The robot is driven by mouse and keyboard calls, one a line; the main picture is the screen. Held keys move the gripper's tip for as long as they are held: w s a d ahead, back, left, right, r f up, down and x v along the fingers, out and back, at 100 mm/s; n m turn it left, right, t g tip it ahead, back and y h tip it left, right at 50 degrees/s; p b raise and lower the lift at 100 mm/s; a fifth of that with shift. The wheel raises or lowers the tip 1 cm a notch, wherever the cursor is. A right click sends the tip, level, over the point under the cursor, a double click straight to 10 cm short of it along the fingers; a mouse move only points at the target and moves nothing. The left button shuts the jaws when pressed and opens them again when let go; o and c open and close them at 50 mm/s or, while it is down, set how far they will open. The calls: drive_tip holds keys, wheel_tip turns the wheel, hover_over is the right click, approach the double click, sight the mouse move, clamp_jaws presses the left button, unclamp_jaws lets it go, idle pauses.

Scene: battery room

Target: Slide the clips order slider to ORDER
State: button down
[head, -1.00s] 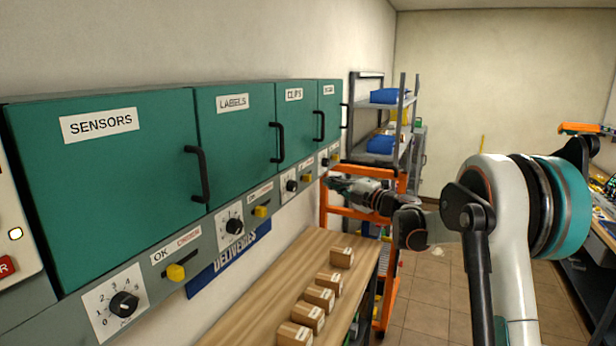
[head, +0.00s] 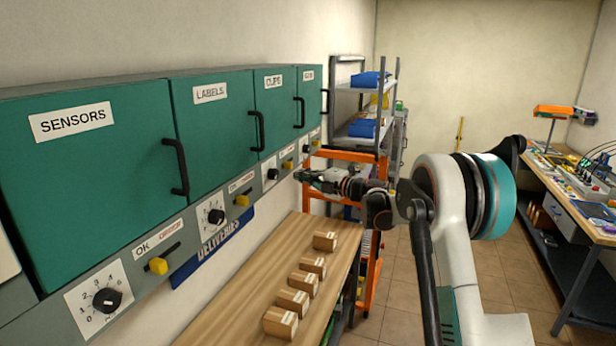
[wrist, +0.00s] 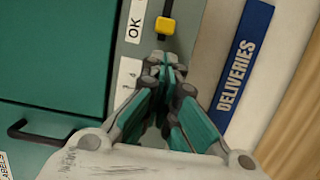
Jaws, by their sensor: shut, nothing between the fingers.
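The clips order slider has a yellow knob (head: 290,165) on the grey strip below the green CLIPS door (head: 275,105). In the wrist view the knob (wrist: 166,25) sits near the OK label (wrist: 135,20), at the near end of its dark slot. The ORDER end of the slot is outside the wrist view. My gripper (wrist: 166,62) is shut and empty. Its fingertips are close to the panel, on the dial side of the knob, with a small gap in the picture. In the head view my gripper (head: 303,176) is just right of and below the knob.
The clips dial (head: 272,174) is beside the slider. The blue DELIVERIES sign (wrist: 240,70) is on the wall below the strip. A wooden table (head: 235,300) with several small boxes stands beneath. An orange frame (head: 372,270) and shelves (head: 350,130) stand behind.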

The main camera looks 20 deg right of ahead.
sight(288, 165)
drive_tip(key=shift+p+x, duration=0.3)
drive_tip(key=shift+x, duration=2.7)
drive_tip(key=w+d+b, duration=0.1)
drive_tip(key=w+d, duration=0.2)
drive_tip(key=w, duration=0.1)
drive_tip(key=shift+w+d, duration=0.35)
drive_tip(key=shift+w, duration=0.05)
